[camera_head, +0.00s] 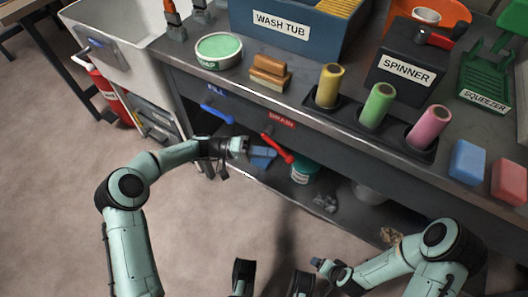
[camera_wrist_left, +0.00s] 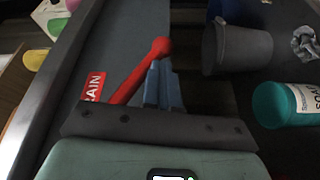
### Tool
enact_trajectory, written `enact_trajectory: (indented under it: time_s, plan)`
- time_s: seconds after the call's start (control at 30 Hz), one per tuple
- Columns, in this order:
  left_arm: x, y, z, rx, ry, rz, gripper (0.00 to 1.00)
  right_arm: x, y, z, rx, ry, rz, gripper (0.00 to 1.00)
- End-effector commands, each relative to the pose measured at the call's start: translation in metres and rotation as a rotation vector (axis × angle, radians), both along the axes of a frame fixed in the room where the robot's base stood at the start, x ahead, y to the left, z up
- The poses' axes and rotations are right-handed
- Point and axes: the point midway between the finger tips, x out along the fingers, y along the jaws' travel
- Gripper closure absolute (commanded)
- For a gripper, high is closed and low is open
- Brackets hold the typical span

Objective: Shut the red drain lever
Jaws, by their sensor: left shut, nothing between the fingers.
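The red drain lever (camera_head: 278,148) is on the tub bench's front, below the red DRAIN label (camera_head: 281,119). It slants down to the right in the head view. In the left wrist view the lever (camera_wrist_left: 139,72) runs up to a round knob beside my blue fingers. My left gripper (camera_head: 264,155) is shut and empty, its fingers (camera_wrist_left: 162,86) close beside the lever's free end. I cannot tell whether they touch it. My right arm (camera_head: 395,265) is low at the right; the state of its gripper is unclear.
A blue lever (camera_head: 217,114) is left of the red one. A teal can (camera_head: 304,172), a grey bucket (camera_wrist_left: 240,48) and a crumpled lump (camera_head: 325,203) sit on the lower shelf. The bench top carries soap, brushes and colored rollers. The floor in front is clear.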

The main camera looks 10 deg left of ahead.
Motion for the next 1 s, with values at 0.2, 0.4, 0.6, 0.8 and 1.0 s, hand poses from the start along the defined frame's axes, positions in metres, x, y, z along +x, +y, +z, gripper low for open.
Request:
enact_trajectory:
  time_s: [0.2, 0.4, 0.6, 0.8, 1.0]
  plan:
    - [-0.003, -0.009, 0.005, -0.188, 0.068, -0.002, 1.0, 0.007, -0.004, -0.004, -0.009, -0.019, -0.008, 0.12]
    - [-0.006, -0.015, 0.01, -0.324, 0.118, -0.002, 1.0, 0.006, -0.004, -0.006, -0.009, -0.015, -0.008, 0.12]
    - [-0.007, -0.018, 0.015, -0.416, 0.15, -0.002, 1.0, 0.005, -0.004, -0.006, -0.009, -0.013, -0.008, 0.12]
    - [-0.007, -0.02, 0.017, -0.463, 0.168, -0.002, 1.0, 0.005, -0.004, -0.006, -0.009, -0.012, -0.008, 0.12]
    - [-0.007, -0.02, 0.018, -0.478, 0.172, -0.002, 1.0, 0.005, -0.004, -0.006, -0.009, -0.012, -0.008, 0.12]
